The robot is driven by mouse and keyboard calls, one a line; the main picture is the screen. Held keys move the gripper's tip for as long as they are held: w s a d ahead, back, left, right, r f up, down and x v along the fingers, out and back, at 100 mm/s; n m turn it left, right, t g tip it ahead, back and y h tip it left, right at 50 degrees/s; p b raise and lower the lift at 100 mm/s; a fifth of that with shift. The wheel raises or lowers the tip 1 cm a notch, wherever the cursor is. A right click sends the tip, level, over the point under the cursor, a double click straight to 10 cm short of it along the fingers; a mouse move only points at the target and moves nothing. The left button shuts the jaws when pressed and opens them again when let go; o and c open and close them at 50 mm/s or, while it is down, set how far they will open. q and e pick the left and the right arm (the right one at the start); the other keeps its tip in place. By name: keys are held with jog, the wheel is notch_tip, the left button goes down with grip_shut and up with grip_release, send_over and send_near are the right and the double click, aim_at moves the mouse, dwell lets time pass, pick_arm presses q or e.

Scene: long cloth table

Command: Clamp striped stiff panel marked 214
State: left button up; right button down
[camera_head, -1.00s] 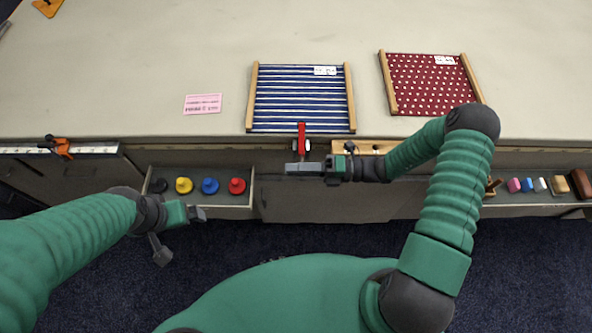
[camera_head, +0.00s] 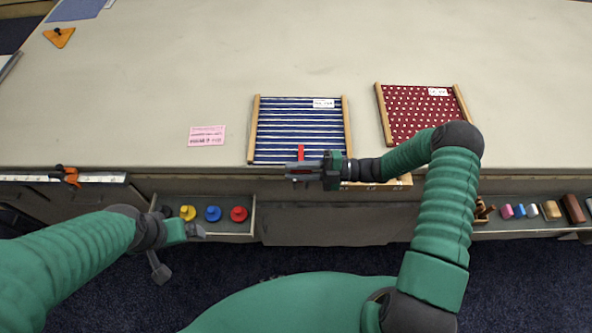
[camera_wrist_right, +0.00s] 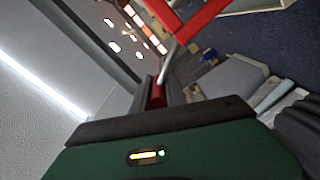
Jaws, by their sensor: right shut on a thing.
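The striped panel (camera_head: 299,130), blue and white with wooden side rails, lies flat at the table's front edge. Its white label (camera_head: 323,103) is too small to read. My right gripper (camera_head: 298,172) is shut on a red clamp (camera_head: 301,153) at the middle of the panel's front edge. The clamp's top overlaps the panel in the picture; I cannot tell whether it touches. The red clamp (camera_wrist_right: 195,25) also shows in the right wrist view, partly cut off. My left gripper (camera_head: 190,232) hangs before the left drawer, apart from the panel; its jaw state is unclear.
A red dotted panel (camera_head: 425,112) lies to the right, and a pink card (camera_head: 207,136) to the left. An orange clamp (camera_head: 68,175) sits at the left table edge. Open drawers hold colored knobs (camera_head: 213,214) and small blocks (camera_head: 550,210).

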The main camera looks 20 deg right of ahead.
pick_arm(q)
jog(key=shift+r, duration=0.1)
pick_arm(e)
jog(key=shift+w+d+r, duration=0.25)
jog(key=shift+w+r, duration=0.05)
jog(key=shift+w, duration=0.25)
jog(key=c, duration=1.6)
grip_release()
jog(key=shift+o, duration=1.3)
jog(key=shift+w, duration=0.15)
pick_arm(q)
jog(key=shift+w+d, duration=0.1)
jog(key=shift+w, duration=0.35)
pick_arm(e)
jog(key=shift+w+d+f, duration=0.1)
jog(key=shift+w+f, duration=0.05)
jog(key=shift+f, duration=0.1)
pick_arm(q)
jog(key=b+x, duration=0.2)
jog(key=s+b+x, duration=0.1)
jog(key=b+x, duration=0.1)
jog(key=shift+f, duration=0.25)
pick_arm(e)
jog(key=v, duration=1.6)
jog(key=shift+s+d, duration=0.15)
jog(key=shift+s, duration=0.1)
